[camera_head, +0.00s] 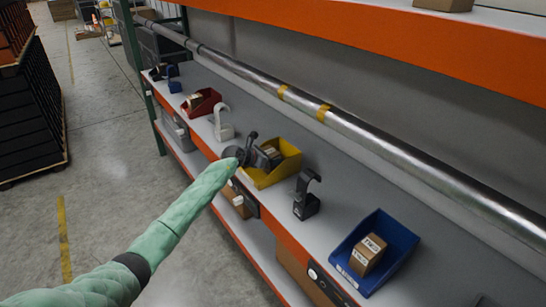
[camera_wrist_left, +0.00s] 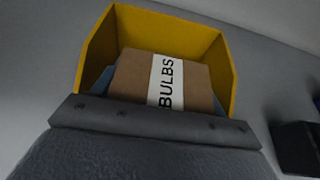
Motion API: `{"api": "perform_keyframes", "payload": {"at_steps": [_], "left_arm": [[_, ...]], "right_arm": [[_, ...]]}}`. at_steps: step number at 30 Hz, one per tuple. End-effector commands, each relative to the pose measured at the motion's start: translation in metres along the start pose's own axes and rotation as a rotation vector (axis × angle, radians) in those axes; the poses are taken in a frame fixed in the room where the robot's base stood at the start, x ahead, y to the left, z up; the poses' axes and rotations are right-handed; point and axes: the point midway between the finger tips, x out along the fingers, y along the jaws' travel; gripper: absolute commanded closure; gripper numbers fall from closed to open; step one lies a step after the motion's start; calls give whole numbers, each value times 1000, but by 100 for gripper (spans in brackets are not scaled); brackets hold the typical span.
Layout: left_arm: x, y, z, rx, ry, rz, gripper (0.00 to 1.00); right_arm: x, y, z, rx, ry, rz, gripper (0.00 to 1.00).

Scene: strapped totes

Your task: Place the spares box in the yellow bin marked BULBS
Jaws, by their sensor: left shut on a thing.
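The yellow bin (camera_head: 288,165) stands on the grey shelf, and its walls also show in the left wrist view (camera_wrist_left: 98,45). My left gripper (camera_head: 266,157) reaches in over the yellow bin from the left. It is shut on a brown box (camera_wrist_left: 135,75) with a white label reading BULBS. In the left wrist view this box covers the bin's middle, with bits of blue at its sides. I cannot tell whether the box touches the bin floor, and the bin's own marking is hidden. My right gripper is not in view.
A dark hooked stand (camera_head: 306,197) is right of the yellow bin. A blue bin (camera_head: 398,238) holding a labelled brown box (camera_head: 368,253) is nearer. A white stand (camera_head: 222,125) and a red bin (camera_head: 207,100) are farther left. A metal pipe (camera_head: 350,122) runs along the shelf's back.

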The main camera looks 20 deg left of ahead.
Motion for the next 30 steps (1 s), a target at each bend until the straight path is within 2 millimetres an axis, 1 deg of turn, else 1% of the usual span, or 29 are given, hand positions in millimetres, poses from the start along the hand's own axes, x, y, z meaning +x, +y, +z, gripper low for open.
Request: {"api": "perform_keyframes", "payload": {"at_steps": [6, 7, 9, 10, 19, 23, 24, 26, 28, 30], "left_arm": [[1, 0, -3, 0, 0, 0, 55], [1, 0, -2, 0, 0, 0, 22], [1, 0, -2, 0, 0, 0, 8], [1, 0, -2, 0, 0, 0, 6], [1, 0, -2, 0, 0, 0, 6], [-1, 0, 2, 0, 0, 0, 6], [-3, 1, -1, 1, 1, 1, 6], [-8, 1, -1, 2, 0, 1, 6], [-16, 1, -2, 2, 1, 0, 6], [-25, 1, -3, 2, 1, 1, 6]], "right_arm": [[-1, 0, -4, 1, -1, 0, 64], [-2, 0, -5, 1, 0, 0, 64], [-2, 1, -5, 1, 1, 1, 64], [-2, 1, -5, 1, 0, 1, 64], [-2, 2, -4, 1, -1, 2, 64], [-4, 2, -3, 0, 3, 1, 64], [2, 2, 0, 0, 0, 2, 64], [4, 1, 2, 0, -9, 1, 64], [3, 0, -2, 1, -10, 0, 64], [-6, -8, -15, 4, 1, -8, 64]]}}
